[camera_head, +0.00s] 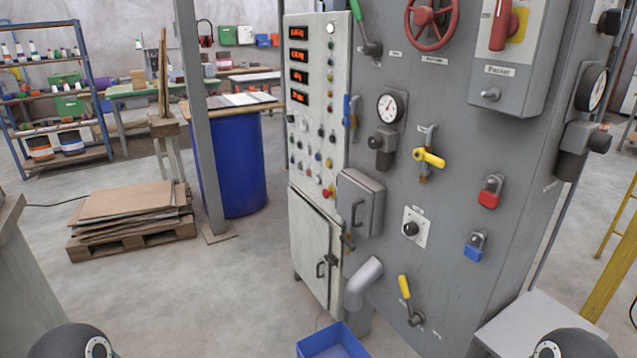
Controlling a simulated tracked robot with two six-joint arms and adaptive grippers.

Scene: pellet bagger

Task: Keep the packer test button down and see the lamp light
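A grey box labelled "Packer" (505,60) is on the upper right of the grey machine wall, with a red handle (502,25) on a yellow plate and a metal knob (490,94) below its label. A black round button or knob on a white plate (411,229) sits lower on the wall; its label is too small to read. I cannot tell which of these is the packer test button. A pale round lamp or button (330,28) is at the top of the white control panel; I cannot tell whether it is lit. Neither gripper shows; only dark rounded parts of mine are at the bottom edge.
The control panel (318,110) carries red displays and several small buttons. A yellow valve handle (429,157), red padlock (491,191), blue padlock (475,246), pipe elbow (363,278) and lower yellow lever (405,287) protrude. A blue bin (333,345) stands below.

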